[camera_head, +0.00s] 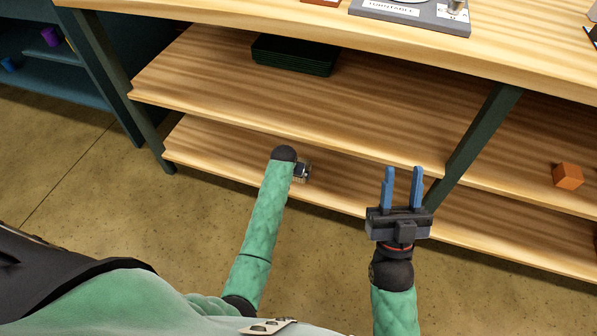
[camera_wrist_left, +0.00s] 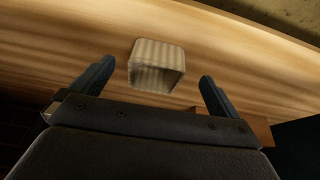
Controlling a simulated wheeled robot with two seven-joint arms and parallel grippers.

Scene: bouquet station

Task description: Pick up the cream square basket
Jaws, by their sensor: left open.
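In the left wrist view the cream square basket (camera_wrist_left: 157,66) sits on a wooden shelf. It shows between and beyond the fingers of my left gripper (camera_wrist_left: 155,82), which is open with nothing visible in its grasp. In the head view my left arm (camera_head: 266,205) reaches in to the lower shelf; its fingers are hidden behind the arm, and I cannot make out the basket there. My right gripper (camera_head: 402,185) is open and empty, in front of the shelving, with its two blue fingers pointing up and apart.
The wooden lower shelf (camera_head: 220,150) lies under a middle shelf (camera_head: 190,75) and the tabletop (camera_head: 300,14). A dark green stack (camera_head: 295,55) lies on the middle shelf. A dark slanted post (camera_head: 478,135) stands right of my right gripper. An orange block (camera_head: 568,176) sits at the right.

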